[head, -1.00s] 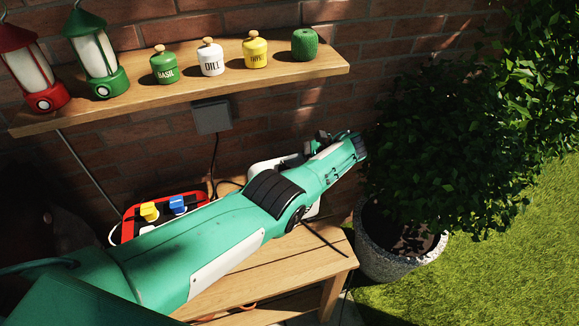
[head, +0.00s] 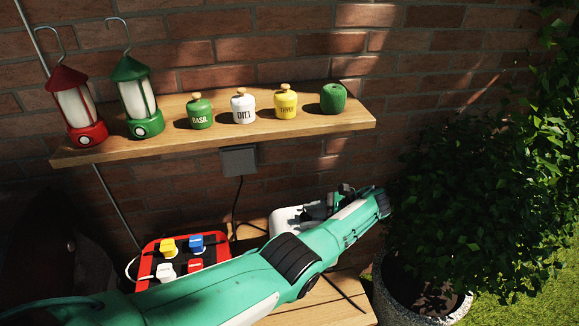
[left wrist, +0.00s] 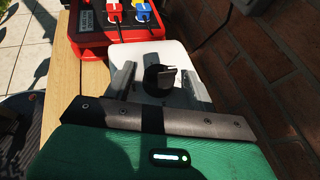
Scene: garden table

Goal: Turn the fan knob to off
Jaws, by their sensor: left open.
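The black fan knob (left wrist: 160,78) with a white pointer mark sits on a white housing (left wrist: 150,58) in the left wrist view. The pointer mark lies toward the right in that picture. My left gripper (left wrist: 158,75) is open, with one grey finger on each side of the knob and a gap visible on both sides. In the head view the white housing (head: 283,217) stands on the bench beyond my left forearm, which hides part of it. There my left gripper (head: 318,208) shows as a small dark shape over the housing. The knob is hidden there. My right gripper is out of view.
A red power strip (head: 146,258) with coloured plugs stands left of the housing. A brick wall (head: 300,60) rises behind. A shelf (head: 215,140) with lanterns and jars hangs above. A potted bush (head: 450,180) stands to the right.

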